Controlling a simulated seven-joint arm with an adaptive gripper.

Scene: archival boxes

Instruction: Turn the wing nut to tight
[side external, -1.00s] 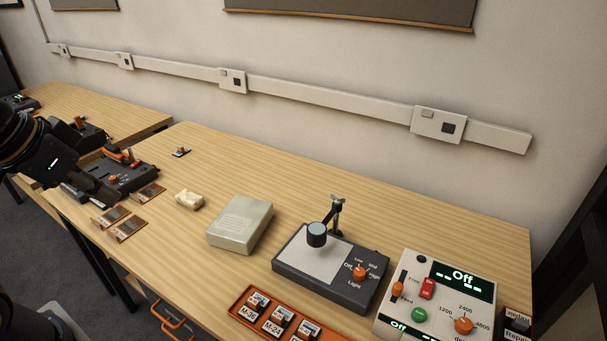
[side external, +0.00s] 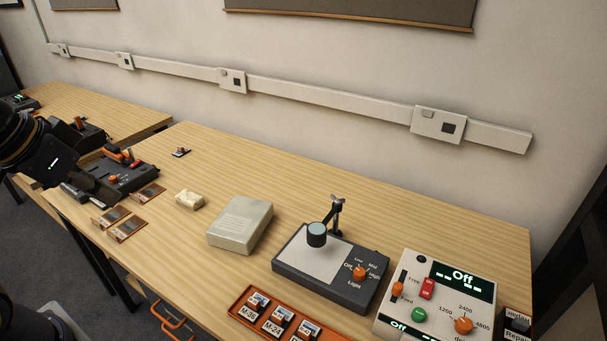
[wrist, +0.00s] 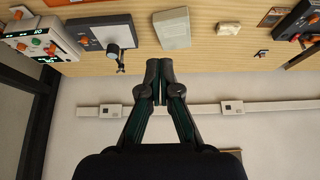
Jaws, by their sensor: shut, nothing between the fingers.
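The stand also shows in the wrist view (wrist: 88,33). A dark machine (side external: 135,178) with orange and red parts sits at the left end of the table, partly behind my gripper. My gripper (side external: 112,200) is at the table's left end, well away from the light stand. Its fingers (wrist: 159,84) are together and empty.
A grey-green box (side external: 240,226), a cream block (side external: 189,199) and several brown cards (side external: 127,229) lie on the table. A control panel (side external: 436,297) reading Off stands at the right, with an orange tray (side external: 249,297) in front. The table's back middle is clear.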

